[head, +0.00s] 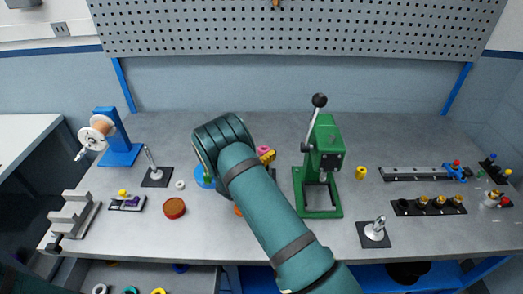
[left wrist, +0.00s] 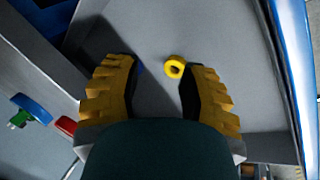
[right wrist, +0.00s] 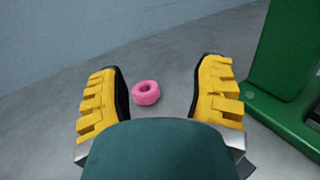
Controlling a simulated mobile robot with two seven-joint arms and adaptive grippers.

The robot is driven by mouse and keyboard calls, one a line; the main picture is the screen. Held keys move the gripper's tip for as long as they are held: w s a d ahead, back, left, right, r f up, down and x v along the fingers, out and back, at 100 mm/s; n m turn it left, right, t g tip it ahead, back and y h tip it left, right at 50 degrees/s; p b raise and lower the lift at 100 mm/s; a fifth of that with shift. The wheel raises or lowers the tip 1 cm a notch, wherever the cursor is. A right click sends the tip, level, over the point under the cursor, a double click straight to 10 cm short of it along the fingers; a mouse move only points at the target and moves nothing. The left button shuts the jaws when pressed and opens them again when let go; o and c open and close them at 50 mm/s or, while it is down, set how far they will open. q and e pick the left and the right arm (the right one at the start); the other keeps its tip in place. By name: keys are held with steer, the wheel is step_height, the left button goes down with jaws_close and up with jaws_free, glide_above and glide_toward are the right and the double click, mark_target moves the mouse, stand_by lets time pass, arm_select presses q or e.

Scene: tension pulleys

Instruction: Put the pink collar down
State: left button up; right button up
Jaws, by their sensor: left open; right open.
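The pink collar (right wrist: 146,92) lies on the grey bench top in the right wrist view, its hole showing. In the head view a small part of it (head: 264,149) shows behind my right arm. My right gripper (right wrist: 160,70) is open, its yellow fingers apart on either side of the collar in the picture, neither seen touching it. In the head view this gripper (head: 266,157) is mostly hidden by its own arm. My left gripper (left wrist: 163,65) is open and empty in the left wrist view, with a yellow ring (left wrist: 174,67) between its fingers in the picture.
A green press (head: 321,165) stands right of my right gripper; its base (right wrist: 290,90) shows close by. A brown-red round dish (head: 174,208) and a white ring (head: 180,185) lie left. An open drawer (head: 205,278) with several rings is below.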

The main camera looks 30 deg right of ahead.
steer(key=shift+s+f+p, duration=0.3)
steer(key=shift+f, duration=0.15)
steer(key=r+v, duration=0.1)
steer(key=v, duration=1)
steer(key=shift+a, duration=0.4)
